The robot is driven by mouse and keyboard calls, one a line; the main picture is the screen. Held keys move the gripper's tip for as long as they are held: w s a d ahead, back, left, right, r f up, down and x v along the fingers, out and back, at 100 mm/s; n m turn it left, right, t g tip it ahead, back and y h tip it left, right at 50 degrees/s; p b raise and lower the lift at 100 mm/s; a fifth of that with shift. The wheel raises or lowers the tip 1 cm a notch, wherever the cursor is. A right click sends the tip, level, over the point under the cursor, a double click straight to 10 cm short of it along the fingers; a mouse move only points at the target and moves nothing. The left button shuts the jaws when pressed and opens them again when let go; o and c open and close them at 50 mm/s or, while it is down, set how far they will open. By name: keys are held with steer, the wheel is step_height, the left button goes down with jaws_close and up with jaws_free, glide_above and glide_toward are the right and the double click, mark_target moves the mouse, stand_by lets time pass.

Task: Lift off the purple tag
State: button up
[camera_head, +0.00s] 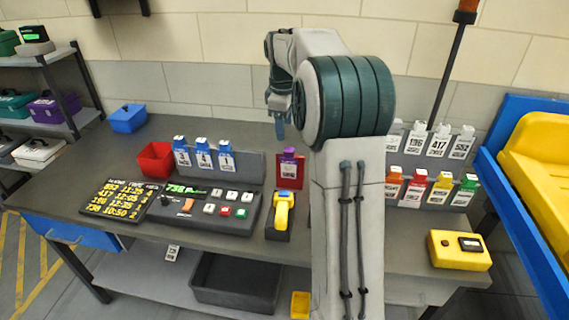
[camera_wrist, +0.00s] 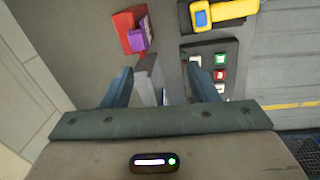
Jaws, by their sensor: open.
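The purple tag (camera_head: 289,154) is on a small red holder (camera_head: 290,182) near the middle of the desk, left of my arm. In the wrist view the tag (camera_wrist: 136,40) shows beside the red holder (camera_wrist: 126,24), beyond the fingertips and left of centre. My gripper (camera_wrist: 160,84) is open, and the tag is not between its fingers. In the head view my gripper (camera_head: 279,122) hangs above the back of the desk, a little left of the tag and apart from it. A grey panel edge shows between the fingers in the wrist view.
Blue tags (camera_head: 201,156) stand on a grey rack behind the button console (camera_head: 203,208). A yellow handheld device (camera_head: 282,208) sits in front of the red holder. Red (camera_head: 156,158) and blue (camera_head: 128,118) bins stand at left. More tags (camera_head: 429,187) hang at right.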

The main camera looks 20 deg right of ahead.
mark_target(289, 156)
steer(key=shift+n, duration=0.7)
steer(key=w+d+f, duration=0.1)
steer(key=f, duration=0.2)
steer(key=w+d+f, duration=0.1)
steer(key=f, duration=0.2)
steer(key=w+d+f, duration=0.1)
steer(key=f, duration=0.2)
steer(key=shift+w+d+f, duration=0.35)
steer(key=shift+w+d, duration=0.05)
steer(key=shift+w+f+p, duration=0.25)
steer(key=shift+f+p, duration=0.1)
steer(key=shift+f, duration=1.1)
steer(key=shift+w+f+p, duration=0.2)
steer(key=shift+f+p, duration=0.1)
steer(key=shift+f, duration=1.1)
steer(key=c, duration=1.1)
